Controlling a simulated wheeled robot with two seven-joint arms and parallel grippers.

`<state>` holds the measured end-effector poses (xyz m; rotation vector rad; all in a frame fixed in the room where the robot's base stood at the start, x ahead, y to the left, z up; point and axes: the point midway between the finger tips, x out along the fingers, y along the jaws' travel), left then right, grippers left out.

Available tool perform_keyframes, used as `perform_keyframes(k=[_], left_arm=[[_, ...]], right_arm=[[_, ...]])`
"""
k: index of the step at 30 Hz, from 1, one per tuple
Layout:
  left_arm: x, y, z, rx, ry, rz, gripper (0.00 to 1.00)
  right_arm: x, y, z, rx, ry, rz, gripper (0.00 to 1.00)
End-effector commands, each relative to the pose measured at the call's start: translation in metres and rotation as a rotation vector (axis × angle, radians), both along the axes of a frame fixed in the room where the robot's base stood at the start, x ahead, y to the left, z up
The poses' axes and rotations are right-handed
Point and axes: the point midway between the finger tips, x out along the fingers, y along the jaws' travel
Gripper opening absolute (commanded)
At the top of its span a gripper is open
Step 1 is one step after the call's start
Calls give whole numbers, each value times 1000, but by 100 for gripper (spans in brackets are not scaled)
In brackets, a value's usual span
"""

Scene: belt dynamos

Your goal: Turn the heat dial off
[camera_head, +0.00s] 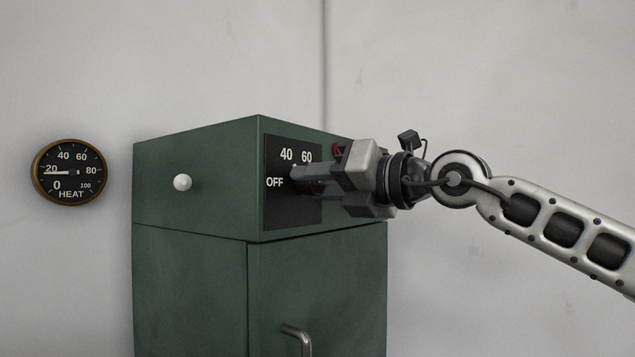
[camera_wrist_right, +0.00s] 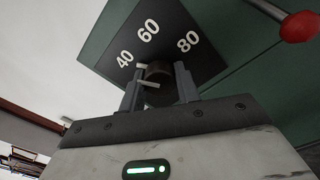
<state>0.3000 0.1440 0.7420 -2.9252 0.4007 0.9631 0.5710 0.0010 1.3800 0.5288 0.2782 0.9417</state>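The heat dial (camera_wrist_right: 158,72) is a dark round knob on a black panel marked 40, 60 and 80; OFF shows on it in the head view. My right gripper (camera_head: 298,180) reaches the panel from the right and covers most of the dial there. In the right wrist view its two fingers (camera_wrist_right: 160,90) stand apart, one on each side of the knob. I cannot tell whether they press on it. A pale pointer shows at the knob, but its exact setting is unclear. My left gripper is not in view.
The dial panel (camera_head: 290,212) is on a green cabinet (camera_head: 190,285) with a white knob (camera_head: 182,182) and a door handle (camera_head: 297,338). A round HEAT gauge (camera_head: 70,172) hangs on the wall, needle near 20. A red knob (camera_wrist_right: 300,25) sticks out beside the panel.

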Motion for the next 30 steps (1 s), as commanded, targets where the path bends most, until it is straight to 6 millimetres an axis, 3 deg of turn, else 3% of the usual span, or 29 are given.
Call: perform_keyframes(k=[14, 30], left_arm=[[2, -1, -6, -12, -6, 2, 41], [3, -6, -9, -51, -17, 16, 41]], right_arm=[[0, 1, -2, -74, -100, 3, 10], [0, 1, 0, -358, -493, 4, 10]])
